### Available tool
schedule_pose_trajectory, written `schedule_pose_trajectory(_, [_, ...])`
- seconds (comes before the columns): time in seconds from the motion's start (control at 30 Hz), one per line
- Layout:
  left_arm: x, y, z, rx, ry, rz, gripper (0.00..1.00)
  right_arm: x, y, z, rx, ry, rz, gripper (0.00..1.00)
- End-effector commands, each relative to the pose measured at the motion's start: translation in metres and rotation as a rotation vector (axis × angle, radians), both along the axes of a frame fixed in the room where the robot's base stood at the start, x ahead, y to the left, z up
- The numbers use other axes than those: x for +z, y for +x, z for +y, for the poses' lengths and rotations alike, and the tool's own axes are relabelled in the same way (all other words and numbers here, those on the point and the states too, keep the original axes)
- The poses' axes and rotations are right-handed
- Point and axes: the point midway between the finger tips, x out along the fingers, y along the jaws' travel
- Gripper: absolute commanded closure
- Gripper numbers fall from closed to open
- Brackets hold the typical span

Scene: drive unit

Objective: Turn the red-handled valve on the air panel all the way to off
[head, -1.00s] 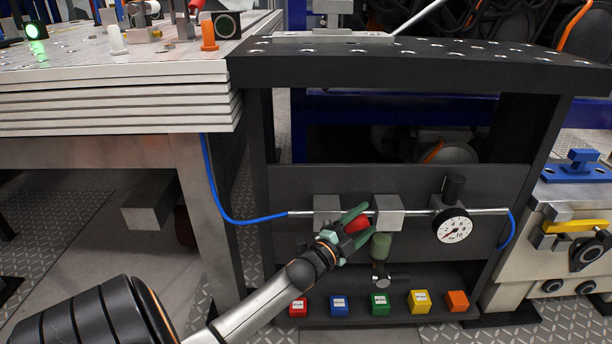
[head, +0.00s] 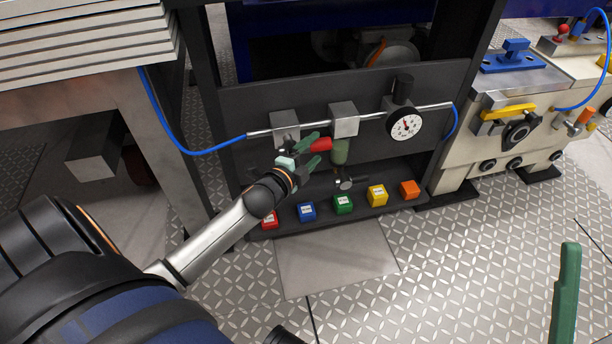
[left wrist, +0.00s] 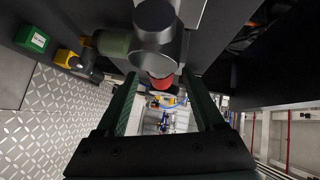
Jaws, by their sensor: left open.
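The air panel (head: 290,92) is a dark board with a metal pipe running across it. The valve's red handle (head: 321,145) sits left of and just below a grey block (head: 344,118) on the pipe. My left gripper (head: 311,150) is open at the handle, its green fingers near the red part, which reaches past the upper fingertip. In the left wrist view the red handle (left wrist: 162,81) shows between the fingers, partly behind a grey cylinder; contact cannot be told. One green finger of my right gripper (head: 565,290) shows at the lower right.
A green bowl (head: 340,152) hangs below the block, close right of the handle. A pressure gauge (head: 406,126) sits further right. Coloured cubes, such as the green one (head: 343,204), line the shelf below. A blue hose (head: 185,145) runs on the left. The floor in front is clear.

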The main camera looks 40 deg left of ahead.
Motion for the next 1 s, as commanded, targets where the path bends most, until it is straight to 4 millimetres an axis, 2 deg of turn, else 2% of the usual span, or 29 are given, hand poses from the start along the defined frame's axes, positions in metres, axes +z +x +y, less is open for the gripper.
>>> schedule_pose_trajectory(0.03, [0.004, -0.011, -0.001, 0.001, -0.001, 0.003, 0.30, 0.007, 0.000, 0.000, 0.000, 0.000, 0.000, 0.32])
schedule_pose_trajectory(0.37, [0.016, -0.072, -0.005, 0.001, -0.006, 0.003, 0.30, 0.027, 0.000, 0.000, 0.000, 0.000, 0.000, 0.32])
schedule_pose_trajectory(0.4, [0.022, -0.072, -0.008, 0.004, -0.038, 0.013, 0.30, 0.037, 0.000, 0.000, 0.000, 0.000, 0.000, 0.32])
schedule_pose_trajectory(1.0, [0.044, -0.117, -0.052, 0.067, -0.432, 0.183, 0.30, 0.122, 0.000, 0.000, 0.000, 0.000, 0.000, 0.32])
